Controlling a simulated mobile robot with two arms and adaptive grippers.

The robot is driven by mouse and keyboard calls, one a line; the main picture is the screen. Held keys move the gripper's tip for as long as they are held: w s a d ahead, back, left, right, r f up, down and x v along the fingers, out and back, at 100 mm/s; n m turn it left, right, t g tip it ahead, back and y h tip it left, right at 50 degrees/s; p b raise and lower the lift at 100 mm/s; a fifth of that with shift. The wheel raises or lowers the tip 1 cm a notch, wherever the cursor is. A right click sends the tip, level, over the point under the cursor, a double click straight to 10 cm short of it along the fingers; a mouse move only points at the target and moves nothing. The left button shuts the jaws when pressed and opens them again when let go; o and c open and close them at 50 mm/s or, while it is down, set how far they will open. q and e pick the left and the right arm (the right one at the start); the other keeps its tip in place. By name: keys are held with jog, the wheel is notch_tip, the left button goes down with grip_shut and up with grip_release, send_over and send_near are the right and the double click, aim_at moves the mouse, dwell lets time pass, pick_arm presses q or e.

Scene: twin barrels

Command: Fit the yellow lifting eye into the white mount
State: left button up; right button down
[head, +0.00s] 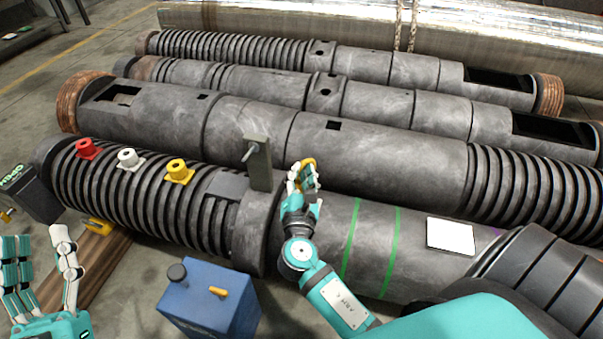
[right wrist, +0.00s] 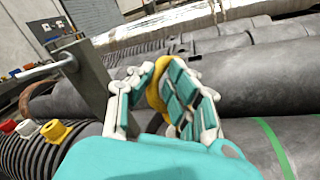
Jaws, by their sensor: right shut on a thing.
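The yellow lifting eye (head: 309,162) is a rounded ring held between the fingers of my right gripper (head: 304,177), above the front barrel and just right of an upright grey bracket. It also shows in the right wrist view (right wrist: 155,90), partly hidden by the fingers. The white mount (head: 130,158) sits on the ribbed left part of the front barrel, between a red mount (head: 87,149) and a yellow mount (head: 179,171). The white mount also shows at the left of the right wrist view (right wrist: 28,128). My left gripper (head: 40,240) is open and empty at the lower left.
The grey bracket (head: 258,165) with a side pin stands between my right gripper and the mounts. A blue can (head: 210,298) stands before the barrel. A wooden beam (head: 88,268) with a yellow piece (head: 99,227) lies at lower left. More barrels lie behind.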

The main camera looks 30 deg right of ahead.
pick_arm(q)
jog(key=shift+s, duration=0.1)
jog(key=shift+s+a+r+t+h+b, duration=0.1)
jog(key=shift+s+r+t+h+b, duration=0.35)
jog(key=shift+s+r+t, duration=0.7)
pick_arm(e)
jog(key=shift+f, duration=0.5)
pick_arm(q)
jog(key=shift+r, duration=0.15)
pick_arm(e)
jog(key=shift+f, duration=0.1)
